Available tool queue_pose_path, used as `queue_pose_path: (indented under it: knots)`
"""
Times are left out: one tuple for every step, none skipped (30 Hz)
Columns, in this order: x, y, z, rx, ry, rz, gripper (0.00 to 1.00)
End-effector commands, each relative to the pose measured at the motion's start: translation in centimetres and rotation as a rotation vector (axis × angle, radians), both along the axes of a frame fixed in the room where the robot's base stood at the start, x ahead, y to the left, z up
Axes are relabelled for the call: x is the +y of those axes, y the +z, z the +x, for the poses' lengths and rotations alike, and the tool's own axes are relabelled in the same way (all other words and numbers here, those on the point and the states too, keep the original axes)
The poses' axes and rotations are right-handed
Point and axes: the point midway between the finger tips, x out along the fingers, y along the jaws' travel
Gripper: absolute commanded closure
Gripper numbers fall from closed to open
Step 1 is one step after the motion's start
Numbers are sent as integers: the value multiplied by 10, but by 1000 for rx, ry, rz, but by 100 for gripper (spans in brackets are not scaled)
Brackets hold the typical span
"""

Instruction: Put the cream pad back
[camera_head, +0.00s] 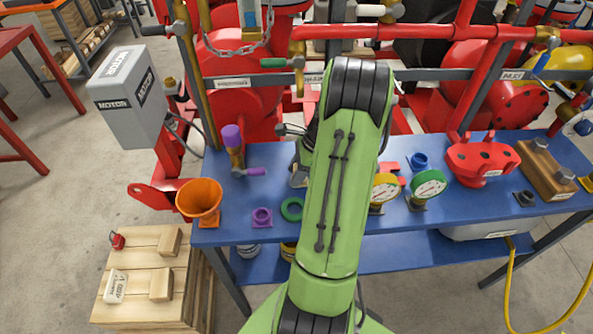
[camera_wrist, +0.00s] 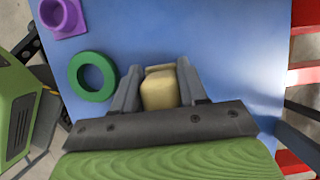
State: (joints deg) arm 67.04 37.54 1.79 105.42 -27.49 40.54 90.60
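The cream pad (camera_wrist: 160,92) shows in the wrist view as a small yellowish-cream block between the two grey fingers of my gripper (camera_wrist: 160,78). Both fingers press against its sides, so my gripper looks shut on it. The blue bench top (camera_wrist: 235,50) lies beneath; I cannot tell whether the pad touches it. In the head view my green arm hides the pad and most of the gripper. A green ring (camera_wrist: 93,77) lies left of my gripper, also seen in the head view (camera_head: 292,209).
A purple socket (camera_head: 262,217), an orange funnel (camera_head: 199,197) and a purple-handled valve (camera_head: 235,150) stand on the left of the bench. Gauges (camera_head: 429,184) and a red part (camera_head: 483,160) stand on the right. A wooden crate (camera_head: 145,250) is at lower left. Red pipes run behind.

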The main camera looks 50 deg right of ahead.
Motion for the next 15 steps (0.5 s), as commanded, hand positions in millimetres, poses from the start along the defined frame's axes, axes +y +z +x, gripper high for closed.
queue_pose_path:
  knots:
    - [0,0,0,0,0,0,52]
    - [0,0,0,1,0,1,47]
    - [0,0,0,1,0,1,41]
    - [0,0,0,1,0,1,36]
    - [0,0,0,1,0,1,32]
    - [0,0,0,1,0,1,32]
    - [0,0,0,0,0,0,32]
    - [0,0,0,0,0,0,32]
    - [0,0,0,0,0,0,32]
    - [0,0,0,0,0,0,32]
    - [0,0,0,0,0,0,32]
    - [0,0,0,0,0,0,32]
    - [0,1,0,0,0,0,32]
    - [0,3,0,0,1,-2,32]
    - [-1,8,-1,-1,-1,-3,32]
